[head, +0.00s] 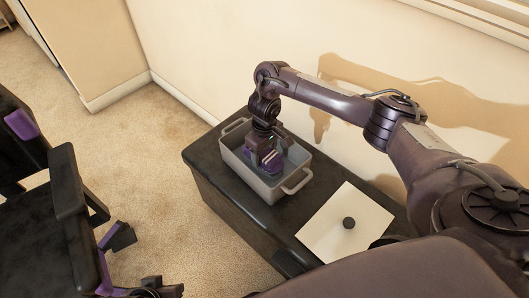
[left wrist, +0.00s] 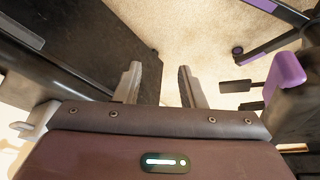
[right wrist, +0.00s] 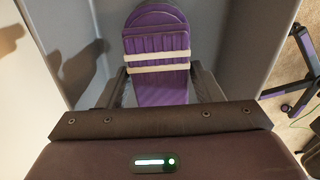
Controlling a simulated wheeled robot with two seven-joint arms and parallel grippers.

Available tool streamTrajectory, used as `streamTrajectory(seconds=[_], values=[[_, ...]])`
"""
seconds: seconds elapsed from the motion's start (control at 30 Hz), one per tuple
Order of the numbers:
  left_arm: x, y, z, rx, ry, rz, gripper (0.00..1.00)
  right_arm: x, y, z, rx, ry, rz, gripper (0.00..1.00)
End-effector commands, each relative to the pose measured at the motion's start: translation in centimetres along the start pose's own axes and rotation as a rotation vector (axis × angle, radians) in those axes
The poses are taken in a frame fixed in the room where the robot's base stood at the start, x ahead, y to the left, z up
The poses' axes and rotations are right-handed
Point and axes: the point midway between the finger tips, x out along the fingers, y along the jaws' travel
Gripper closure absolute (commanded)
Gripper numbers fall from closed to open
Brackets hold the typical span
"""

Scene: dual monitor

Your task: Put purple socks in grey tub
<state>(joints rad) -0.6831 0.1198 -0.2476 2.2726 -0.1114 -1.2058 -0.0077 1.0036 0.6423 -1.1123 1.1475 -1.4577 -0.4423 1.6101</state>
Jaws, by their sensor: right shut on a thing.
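The purple socks (right wrist: 157,55), a ribbed bundle with two pale bands, are between the fingers of my right gripper (right wrist: 160,85), which is shut on them. In the head view the right gripper (head: 266,160) points down inside the grey tub (head: 233,163), and a bit of the purple socks (head: 272,156) shows beside it. The tub's grey walls surround the socks in the right wrist view. I cannot tell whether the socks touch the tub floor. My left gripper (left wrist: 159,70) is open and empty in its wrist view, away from the tub; the head view does not show it.
The tub stands on a black cabinet (head: 225,200) against the wall. A black and purple chair (head: 60,210) stands at the left, with bare carpet between.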

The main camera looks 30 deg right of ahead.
Motion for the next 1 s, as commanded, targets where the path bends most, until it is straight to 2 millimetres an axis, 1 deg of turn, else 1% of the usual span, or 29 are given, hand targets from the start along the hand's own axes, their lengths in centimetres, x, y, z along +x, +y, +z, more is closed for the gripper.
streamTrajectory(seconds=[0.07,0.1,0.23,0.57,0.63,0.77,0.9,0.93,1.0], values=[[0.0,-0.1,0.0,-0.001,-0.002,-0.001,0.64,0.3,0.0,0.1,0.000,-0.002,0.000,0.63],[0.0,-0.1,0.0,-0.001,-0.003,-0.001,0.64,0.3,0.0,0.1,0.000,-0.002,0.000,0.37],[0.0,-0.1,0.0,-0.001,-0.003,-0.001,0.64,0.3,0.0,0.1,0.000,-0.001,0.000,0.20],[0.1,-0.1,0.0,-0.001,-0.003,-0.001,0.64,0.0,0.0,0.0,0.000,0.000,0.000,0.19],[-0.4,-0.1,0.0,-0.003,-0.009,-0.002,0.64,-0.8,0.0,0.0,-0.001,0.001,0.001,0.19],[-1.8,-1.5,0.8,-0.031,-0.108,-0.030,0.64,-3.0,0.1,0.0,-0.001,0.001,0.002,0.19],[-3.8,-3.3,2.2,-0.080,-0.256,-0.063,0.64,-6.4,0.1,-0.1,-0.002,0.002,0.003,0.19],[-2.5,-3.4,2.7,-0.083,-0.260,-0.063,0.64,-6.4,0.1,0.0,-0.001,0.001,0.001,0.19],[-1.1,-3.8,3.2,-0.094,-0.273,-0.067,0.64,-7.3,0.1,0.0,-0.001,0.000,0.001,0.19]])
